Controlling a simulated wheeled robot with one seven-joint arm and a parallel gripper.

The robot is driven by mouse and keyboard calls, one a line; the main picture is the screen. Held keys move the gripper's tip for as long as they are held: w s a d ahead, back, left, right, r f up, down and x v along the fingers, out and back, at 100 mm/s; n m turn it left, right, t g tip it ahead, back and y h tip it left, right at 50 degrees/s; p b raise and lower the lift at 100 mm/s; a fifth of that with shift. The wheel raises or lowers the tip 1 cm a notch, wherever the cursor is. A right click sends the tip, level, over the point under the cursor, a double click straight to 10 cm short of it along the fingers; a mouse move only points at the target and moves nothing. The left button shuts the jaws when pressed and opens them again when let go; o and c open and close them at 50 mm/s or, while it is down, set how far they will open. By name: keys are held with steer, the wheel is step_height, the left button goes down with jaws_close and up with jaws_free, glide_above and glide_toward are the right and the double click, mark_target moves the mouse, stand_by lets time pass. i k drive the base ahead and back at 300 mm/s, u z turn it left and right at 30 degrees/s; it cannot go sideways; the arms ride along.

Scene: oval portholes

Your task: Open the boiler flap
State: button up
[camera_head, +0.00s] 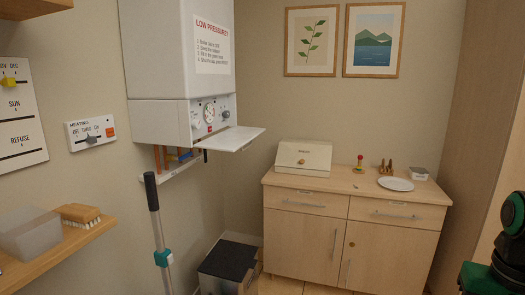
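The white boiler (172,55) hangs on the wall left of centre, with a "LOW PRESSURE?" notice on its front. Its flap (236,139) sticks out roughly level from the lower edge, so it stands lowered and open. Behind it the control panel (208,114) is uncovered, with a round gauge, knobs and a small red mark. A green and black part of my arm shows at the lower right edge, far from the boiler. My gripper's fingers are not visible, and nothing touches the flap.
Coloured parts and pipes (178,156) show under the boiler. A pole with a dark grip (152,192) stands in front, near a dark-topped step or bin (231,259). A wooden cabinet (304,227) stands right. A shelf (60,243) and wall panels are at left.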

mark_target(233, 139)
steer(key=z, duration=0.05)
steer(key=i, duration=1)
steer(key=u, duration=0.05)
